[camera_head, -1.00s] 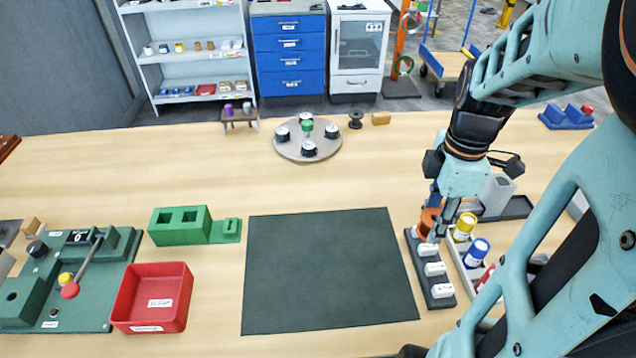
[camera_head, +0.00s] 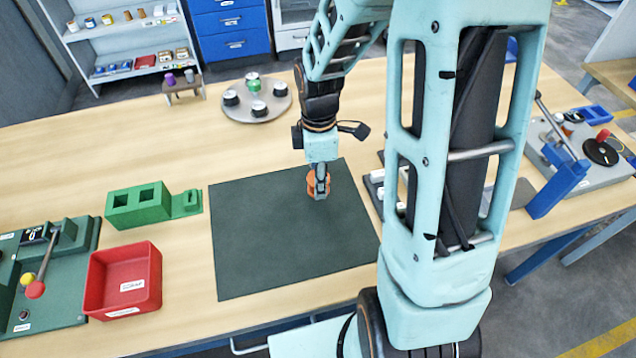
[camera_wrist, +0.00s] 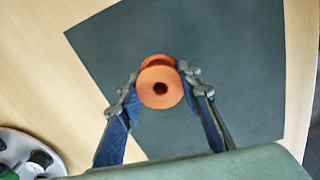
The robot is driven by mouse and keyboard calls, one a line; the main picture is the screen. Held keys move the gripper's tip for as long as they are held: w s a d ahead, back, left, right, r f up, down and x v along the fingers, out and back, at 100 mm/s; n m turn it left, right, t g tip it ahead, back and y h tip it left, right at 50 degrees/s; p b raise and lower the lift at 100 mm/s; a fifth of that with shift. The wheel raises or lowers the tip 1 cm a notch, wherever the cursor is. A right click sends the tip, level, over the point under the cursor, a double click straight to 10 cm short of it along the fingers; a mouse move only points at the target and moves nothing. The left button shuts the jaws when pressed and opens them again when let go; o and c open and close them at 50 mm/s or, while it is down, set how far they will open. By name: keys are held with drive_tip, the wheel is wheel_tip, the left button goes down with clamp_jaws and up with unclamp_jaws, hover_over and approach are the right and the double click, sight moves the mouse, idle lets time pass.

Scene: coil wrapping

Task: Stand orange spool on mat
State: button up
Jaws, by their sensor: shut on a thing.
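The orange spool (camera_head: 311,184) is between the fingers of my gripper (camera_head: 319,187), over the right part of the dark green mat (camera_head: 270,255). In the wrist view the spool (camera_wrist: 160,88) shows one round flange with a dark centre hole facing the camera. My gripper's fingertips (camera_wrist: 160,90) press on it from both sides. The mat (camera_wrist: 235,60) lies flat behind it. I cannot tell whether the spool touches the mat or hangs just above it.
A red bin (camera_head: 122,284) and a green block with square holes (camera_head: 140,205) stand left of the mat. A round turntable (camera_head: 257,105) with several black-and-white pieces stands behind. My arm partly hides the rack (camera_head: 375,190) on the right. The mat's left part is clear.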

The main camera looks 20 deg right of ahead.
drive_tip(key=shift+f, duration=1.5)
drive_tip(key=shift+f, duration=0.15)
drive_tip(key=o, duration=1.1)
drive_tip(key=shift+o, duration=0.2)
wheel_tip(320, 180, up, 12)
drive_tip(key=shift+r, duration=0.2)
